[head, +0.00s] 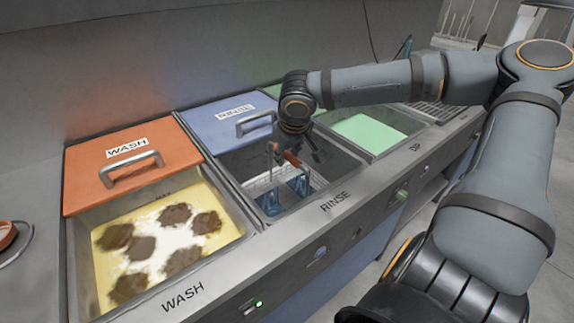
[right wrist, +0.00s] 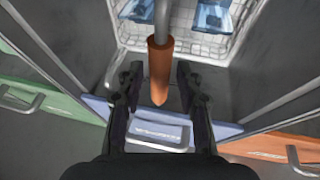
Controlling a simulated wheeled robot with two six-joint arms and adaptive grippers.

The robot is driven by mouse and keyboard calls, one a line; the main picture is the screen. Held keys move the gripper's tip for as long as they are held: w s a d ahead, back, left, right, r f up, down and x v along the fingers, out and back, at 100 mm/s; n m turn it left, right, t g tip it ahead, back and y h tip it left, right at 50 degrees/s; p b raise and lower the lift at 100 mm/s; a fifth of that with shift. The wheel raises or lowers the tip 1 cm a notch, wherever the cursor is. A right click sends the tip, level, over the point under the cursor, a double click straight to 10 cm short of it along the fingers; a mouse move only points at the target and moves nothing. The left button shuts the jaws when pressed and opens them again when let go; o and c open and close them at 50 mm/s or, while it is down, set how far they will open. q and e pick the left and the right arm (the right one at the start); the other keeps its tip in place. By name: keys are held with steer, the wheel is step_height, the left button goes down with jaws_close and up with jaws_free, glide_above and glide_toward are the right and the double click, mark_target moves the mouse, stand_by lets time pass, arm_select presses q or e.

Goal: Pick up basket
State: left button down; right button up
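The wire basket (head: 258,186) sits inside the rinse basin, with blue items (head: 271,203) in it. Its upright rod ends in an orange handle (head: 291,158), which also shows in the right wrist view (right wrist: 160,72). My right gripper (head: 294,152) reaches down over the rinse basin. In the right wrist view, its two fingers (right wrist: 158,85) are open on either side of the orange handle, with a gap visible on both sides. The fingers partly hide the handle in the head view. My left gripper is not in view.
A blue rinse lid (head: 225,120) lies behind the rinse basin. The dip basin with green liquid (head: 368,129) is at right. Metal rims and basin walls surround the basket.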

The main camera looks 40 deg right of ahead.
jaws_close()
stand_by(0.3)
